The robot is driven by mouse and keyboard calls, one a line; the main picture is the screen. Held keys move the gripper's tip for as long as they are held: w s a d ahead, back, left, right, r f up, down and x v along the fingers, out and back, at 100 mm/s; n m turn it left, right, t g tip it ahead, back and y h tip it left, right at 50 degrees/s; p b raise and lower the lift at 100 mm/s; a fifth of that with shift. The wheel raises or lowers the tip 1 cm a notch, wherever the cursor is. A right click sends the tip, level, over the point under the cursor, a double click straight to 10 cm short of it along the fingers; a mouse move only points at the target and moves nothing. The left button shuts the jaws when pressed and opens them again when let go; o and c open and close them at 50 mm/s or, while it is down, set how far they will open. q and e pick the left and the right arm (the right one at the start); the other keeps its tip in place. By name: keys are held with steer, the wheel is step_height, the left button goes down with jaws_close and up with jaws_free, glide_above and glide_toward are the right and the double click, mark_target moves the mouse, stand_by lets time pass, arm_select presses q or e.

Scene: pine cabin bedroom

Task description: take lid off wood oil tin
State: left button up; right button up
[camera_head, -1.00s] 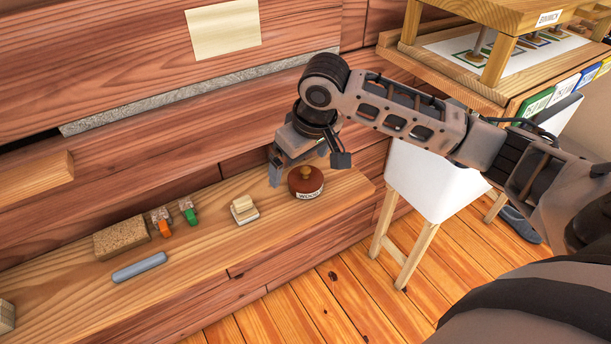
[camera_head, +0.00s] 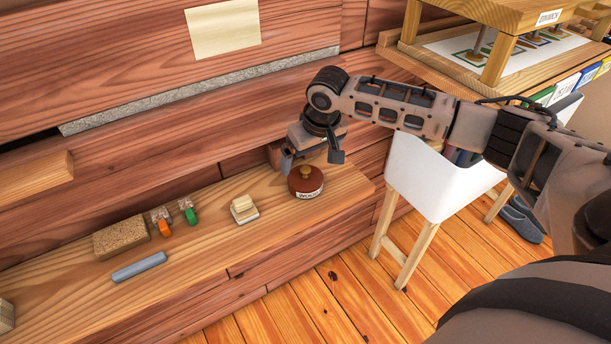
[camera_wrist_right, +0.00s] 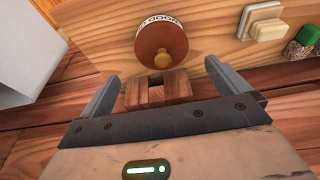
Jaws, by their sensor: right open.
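The wood oil tin (camera_head: 305,184) is a round reddish-brown tin with a white label, upright near the right end of the wooden shelf (camera_head: 206,224). Its brown lid (camera_head: 304,175) has a brass knob and sits on top. In the right wrist view the lid (camera_wrist_right: 162,46) and its knob (camera_wrist_right: 163,59) show beyond the fingertips. My right gripper (camera_wrist_right: 170,88) is open and empty, its fingers apart, with the tin ahead of the gap. In the head view the right gripper (camera_head: 285,155) is behind the tin, against the wall side. My left gripper is not in view.
A white chair (camera_head: 437,178) stands right of the shelf. The plank wall is close behind the gripper.

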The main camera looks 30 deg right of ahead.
mark_target(307, 170)
steer(key=x, duration=0.5)
steer(key=shift+s+a+f, duration=0.15)
steer(key=shift+a, duration=0.05)
steer(key=shift+c, duration=0.3)
steer(key=c, duration=1)
